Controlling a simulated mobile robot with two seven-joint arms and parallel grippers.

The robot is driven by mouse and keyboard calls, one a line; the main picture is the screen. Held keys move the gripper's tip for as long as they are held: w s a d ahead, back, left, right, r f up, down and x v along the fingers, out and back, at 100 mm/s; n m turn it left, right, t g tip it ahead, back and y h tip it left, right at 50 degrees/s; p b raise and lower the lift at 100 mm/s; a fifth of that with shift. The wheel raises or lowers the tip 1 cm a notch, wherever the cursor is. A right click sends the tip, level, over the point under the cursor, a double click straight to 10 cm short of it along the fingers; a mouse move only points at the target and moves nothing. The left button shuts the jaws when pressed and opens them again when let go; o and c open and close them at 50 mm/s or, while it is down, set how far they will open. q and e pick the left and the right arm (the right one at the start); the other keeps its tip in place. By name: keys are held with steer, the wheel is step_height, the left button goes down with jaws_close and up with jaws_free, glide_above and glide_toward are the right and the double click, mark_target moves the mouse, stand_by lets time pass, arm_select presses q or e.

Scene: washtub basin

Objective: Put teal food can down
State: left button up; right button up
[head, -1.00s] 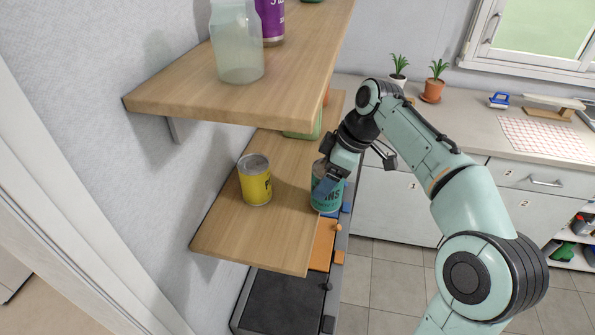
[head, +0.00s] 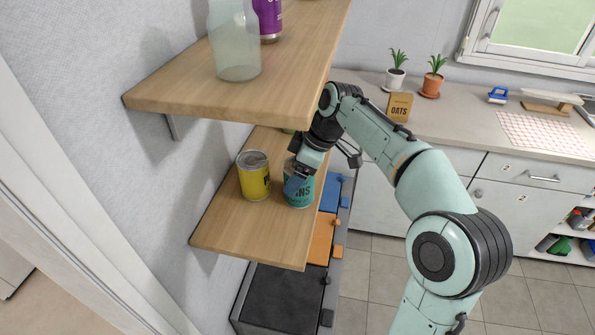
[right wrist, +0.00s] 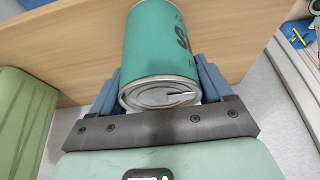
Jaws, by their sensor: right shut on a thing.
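The teal food can (head: 300,193) is at the lower wooden shelf (head: 235,232), just right of a yellow can (head: 254,178). My right gripper (head: 297,184) is shut on the teal can, with its blue fingers on either side of it. In the right wrist view the can (right wrist: 158,45) lies between the two fingers (right wrist: 160,92), its metal end towards the camera and wood behind it. I cannot tell whether its base touches the shelf. My left gripper is not in view.
An upper shelf (head: 190,100) holds a translucent jar (head: 235,45) and a purple can (head: 267,18). A green container (right wrist: 22,115) is close to the gripper in the wrist view. The front of the lower shelf is clear.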

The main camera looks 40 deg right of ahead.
steer(key=o, duration=1.3)
steer(key=shift+w, duration=0.15)
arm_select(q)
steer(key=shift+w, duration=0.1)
arm_select(e)
steer(key=shift+o, duration=0.2)
steer(key=shift+r, duration=0.1)
steer(key=shift+d+r, duration=0.1)
steer(key=shift+r, duration=0.2)
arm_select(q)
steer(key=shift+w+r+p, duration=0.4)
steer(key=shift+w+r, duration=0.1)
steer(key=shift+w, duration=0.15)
arm_select(e)
steer(key=v, duration=1.1)
steer(key=shift+r, duration=0.2)
